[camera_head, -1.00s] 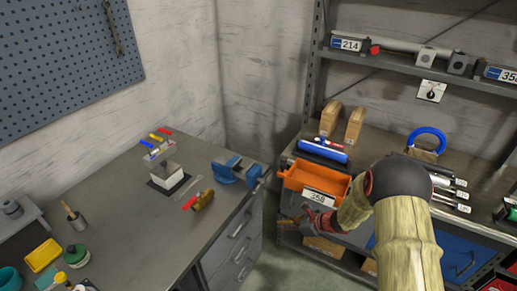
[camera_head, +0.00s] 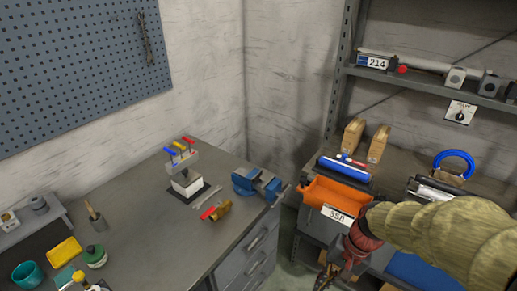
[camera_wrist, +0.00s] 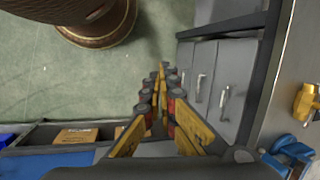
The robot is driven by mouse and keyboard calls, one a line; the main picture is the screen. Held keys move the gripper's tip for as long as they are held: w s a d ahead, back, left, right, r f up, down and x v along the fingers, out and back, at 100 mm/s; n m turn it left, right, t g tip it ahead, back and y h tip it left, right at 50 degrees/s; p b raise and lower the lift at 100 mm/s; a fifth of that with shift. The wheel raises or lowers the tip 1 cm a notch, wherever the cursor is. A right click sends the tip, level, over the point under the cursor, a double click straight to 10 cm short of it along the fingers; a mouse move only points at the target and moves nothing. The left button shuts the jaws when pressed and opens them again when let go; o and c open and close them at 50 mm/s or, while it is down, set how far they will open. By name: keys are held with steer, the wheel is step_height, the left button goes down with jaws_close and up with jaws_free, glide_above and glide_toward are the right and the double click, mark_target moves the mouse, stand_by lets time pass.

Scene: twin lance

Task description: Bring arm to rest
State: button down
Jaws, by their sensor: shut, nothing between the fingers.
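My arm (camera_head: 440,235) comes in from the right edge of the head view, in front of the shelf unit. My gripper (camera_head: 325,277) hangs below the orange bin, near the bottom edge, and points down beside the shelf. In the wrist view my gripper (camera_wrist: 161,70) shows its yellow-and-grey fingers closed together, with nothing between them. Below it lies the green floor (camera_wrist: 100,75). The gripper appears apart from the bench and the shelf.
The workbench (camera_head: 140,222) with a blue vise (camera_head: 256,184) stands left; its grey drawers (camera_wrist: 205,80) are close right in the wrist view. The orange bin (camera_head: 338,195), labelled 358, sits on the shelf unit. Floor between bench and shelf looks clear.

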steer(key=s+r+n+t+h, duration=0.1)
steer(key=s+r+n+t, duration=0.2)
steer(key=r, duration=0.6)
steer(key=s+d+r+n+t+h, duration=0.1)
steer(key=s+r+n+t+h, duration=0.1)
steer(key=s+r, duration=0.3)
step_height(320, 180, up, 4)
steer(key=shift+d+n+t+h, duration=0.3)
steer(key=shift+n+t, duration=0.1)
steer(key=shift+t, duration=0.1)
